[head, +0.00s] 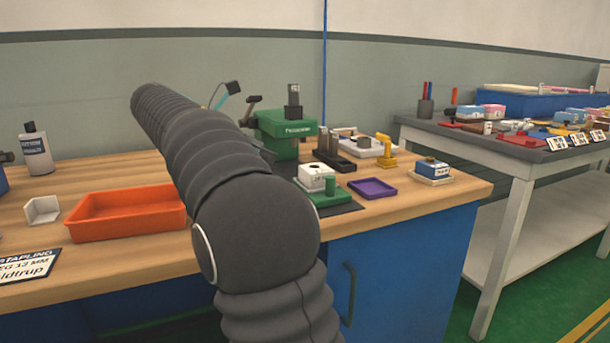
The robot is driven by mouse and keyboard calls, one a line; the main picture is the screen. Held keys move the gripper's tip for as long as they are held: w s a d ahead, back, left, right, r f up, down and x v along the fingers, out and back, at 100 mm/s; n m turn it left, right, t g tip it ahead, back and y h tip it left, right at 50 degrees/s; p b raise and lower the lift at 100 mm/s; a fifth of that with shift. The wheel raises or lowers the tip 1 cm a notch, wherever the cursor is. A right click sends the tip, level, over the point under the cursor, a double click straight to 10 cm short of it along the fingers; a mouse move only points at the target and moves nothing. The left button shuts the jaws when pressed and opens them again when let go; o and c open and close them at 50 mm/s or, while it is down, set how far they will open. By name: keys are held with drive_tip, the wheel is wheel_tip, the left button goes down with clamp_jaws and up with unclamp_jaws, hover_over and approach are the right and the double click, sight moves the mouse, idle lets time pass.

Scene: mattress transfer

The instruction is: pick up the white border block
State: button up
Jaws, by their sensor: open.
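A white block (315,177) with dark markings on its faces sits on a green tray (333,198) on the wooden workbench, just right of my arm. I cannot tell for certain that this is the white border block. A second block, blue above and white below (432,167), sits on a pale tray farther right. My dark, sleeved arm crosses the middle of the head view and hides part of the bench. My gripper does not show.
An orange tray (128,212) and a white angled piece (42,211) lie left of my arm. A purple tray (373,188), a yellow stand (386,150) and a green machine (285,128) are to the right. A grey table (520,160) with many items stands beyond a gap.

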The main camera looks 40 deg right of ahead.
drive_tip(key=b, duration=0.2)
approach(315, 168)
drive_tip(key=x, duration=0.5)
drive_tip(key=shift+w+a+f, duration=0.2)
drive_tip(key=shift+w+f, duration=0.05)
drive_tip(key=shift+f, duration=0.1)
drive_tip(key=shift+s+r+b+x, duration=0.1)
drive_tip(key=shift+r+b+x, duration=0.1)
drive_tip(key=shift+x, duration=0.75)
drive_tip(key=shift+s+r+b+x, duration=0.1)
drive_tip(key=shift+b+x, duration=0.1)
drive_tip(key=shift+x, duration=0.7)
drive_tip(key=shift+s+r+b+x, duration=0.1)
drive_tip(key=shift+b+x, duration=0.1)
drive_tip(key=shift+x, duration=0.75)
drive_tip(key=shift+w+d, duration=0.1)
drive_tip(key=c, duration=1)
